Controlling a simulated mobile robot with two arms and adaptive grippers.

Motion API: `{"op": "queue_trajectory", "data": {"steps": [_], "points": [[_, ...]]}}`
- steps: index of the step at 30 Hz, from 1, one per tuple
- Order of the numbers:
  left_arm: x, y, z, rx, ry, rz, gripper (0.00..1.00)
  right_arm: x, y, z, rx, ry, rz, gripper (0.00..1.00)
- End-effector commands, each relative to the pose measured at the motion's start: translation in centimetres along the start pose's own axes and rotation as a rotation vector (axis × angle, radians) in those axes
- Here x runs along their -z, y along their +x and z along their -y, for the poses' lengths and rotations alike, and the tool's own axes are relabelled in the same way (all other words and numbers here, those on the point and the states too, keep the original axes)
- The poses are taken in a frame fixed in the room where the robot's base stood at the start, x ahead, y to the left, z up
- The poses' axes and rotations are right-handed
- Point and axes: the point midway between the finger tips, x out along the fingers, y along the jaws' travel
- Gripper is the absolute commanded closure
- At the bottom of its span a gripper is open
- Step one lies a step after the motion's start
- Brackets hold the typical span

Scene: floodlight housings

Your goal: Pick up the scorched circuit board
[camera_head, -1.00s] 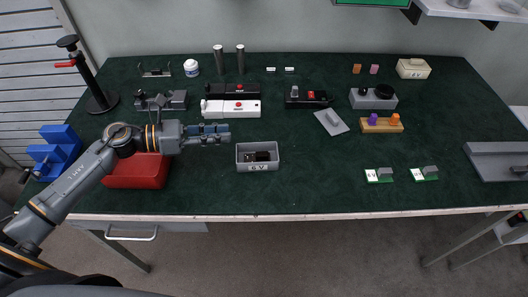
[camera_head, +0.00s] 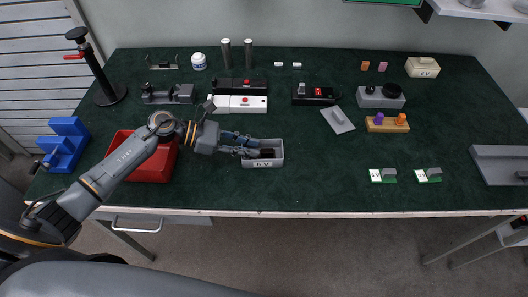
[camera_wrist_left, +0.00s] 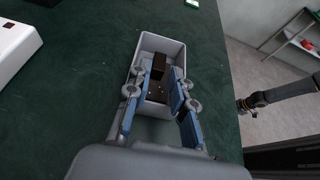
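A dark brown piece, apparently the scorched circuit board (camera_wrist_left: 158,66), lies in the small grey bin (camera_head: 262,164) near the front of the green table. A taller block stands up from it, with small dots beside it. The wrist view shows the bin (camera_wrist_left: 179,47) too. My left gripper (camera_head: 256,152) reaches in from the left over the bin. In the wrist view my left gripper (camera_wrist_left: 158,85) has its blue-padded fingers apart on either side of the dark piece, with nothing clamped. The fingers hide part of the piece; contact cannot be told. My right gripper is not seen.
A red bin (camera_head: 152,166) stands under my left forearm. A white switch box (camera_head: 238,104) lies behind the grey bin. Two green boards (camera_head: 383,175) (camera_head: 428,175) lie at right, with a grey tray (camera_head: 497,166) beyond.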

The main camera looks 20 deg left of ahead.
Motion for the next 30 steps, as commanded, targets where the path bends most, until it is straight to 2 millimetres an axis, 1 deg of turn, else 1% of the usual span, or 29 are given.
{"op": "queue_trajectory", "data": {"steps": [1, 3, 6, 9, 16, 19, 20, 30], "points": [[-0.5, 0.9, 0.1, 0.002, -0.001, 0.006, 0.77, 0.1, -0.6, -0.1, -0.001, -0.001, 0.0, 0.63], [-0.5, 2.0, 0.0, 0.001, 0.0, 0.005, 0.77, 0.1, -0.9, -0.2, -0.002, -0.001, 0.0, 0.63], [-0.3, 3.3, 0.0, 0.001, -0.001, 0.003, 0.77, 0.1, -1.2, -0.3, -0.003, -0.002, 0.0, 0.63], [-0.3, 4.0, 0.0, 0.001, 0.0, 0.003, 0.77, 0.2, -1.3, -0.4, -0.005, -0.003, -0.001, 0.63], [-0.1, 4.1, 0.0, 0.0, 0.001, 0.002, 0.77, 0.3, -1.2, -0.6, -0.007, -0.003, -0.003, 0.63], [-0.1, 4.1, 0.0, 0.0, 0.001, 0.002, 0.98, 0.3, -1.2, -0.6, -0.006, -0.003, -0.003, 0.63], [-0.1, 4.1, 0.0, 0.0, 0.001, 0.002, 1.0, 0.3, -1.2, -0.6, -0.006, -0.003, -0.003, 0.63], [-0.2, 4.0, 0.0, 0.0, 0.001, 0.002, 1.0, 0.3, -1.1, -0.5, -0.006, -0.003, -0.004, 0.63]]}}
